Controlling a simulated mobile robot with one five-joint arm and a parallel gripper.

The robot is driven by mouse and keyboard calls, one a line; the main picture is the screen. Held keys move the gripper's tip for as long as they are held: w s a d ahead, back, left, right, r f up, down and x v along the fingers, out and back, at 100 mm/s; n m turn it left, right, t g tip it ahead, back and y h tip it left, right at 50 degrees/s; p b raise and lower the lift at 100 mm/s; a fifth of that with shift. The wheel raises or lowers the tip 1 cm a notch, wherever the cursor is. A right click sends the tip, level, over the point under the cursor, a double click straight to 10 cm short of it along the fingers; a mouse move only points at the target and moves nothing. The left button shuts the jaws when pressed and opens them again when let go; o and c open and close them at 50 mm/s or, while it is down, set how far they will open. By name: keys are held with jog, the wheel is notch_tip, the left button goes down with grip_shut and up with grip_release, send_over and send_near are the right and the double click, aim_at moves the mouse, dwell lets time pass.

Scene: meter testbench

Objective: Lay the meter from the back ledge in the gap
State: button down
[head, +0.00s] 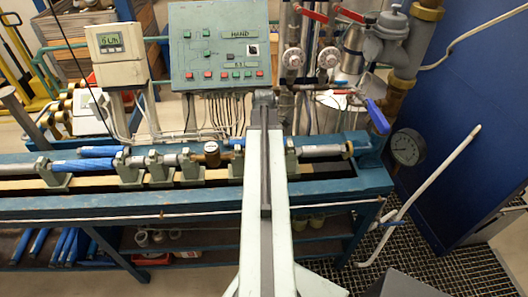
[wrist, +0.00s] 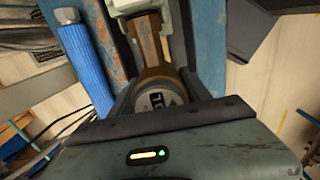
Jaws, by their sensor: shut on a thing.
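In the wrist view my gripper (wrist: 160,82) is shut on a brass-brown meter (wrist: 158,98) with a round dial face. A narrower brass end of the meter runs up between the dark fingers, near a pale grey-green block (wrist: 132,8). In the head view my own arm hides the gripper and the held meter. A small brass meter (head: 211,153) sits in the line of fittings on the blue bench (head: 120,205), left of my arm. My arm covers the stretch of the line just right of it, so the gap cannot be made out.
A blue ribbed pipe (wrist: 84,62) lies beside the gripper in the wrist view. A control panel (head: 219,47) and a white display unit (head: 116,42) stand behind the bench. Valves with red handles (head: 315,14), a blue-handled valve (head: 376,115) and a pressure gauge (head: 407,147) are at right.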

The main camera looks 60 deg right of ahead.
jog(key=shift+f+b, duration=0.3)
dwell(0.7)
jog(key=shift+c, duration=2.1)
grip_release()
notch_tip(320, 180, up, 11)
jog(key=p, duration=1)
jog(key=shift+f+p, duration=0.1)
jog(key=shift+p, duration=0.25)
jog(key=shift+f, duration=0.1)
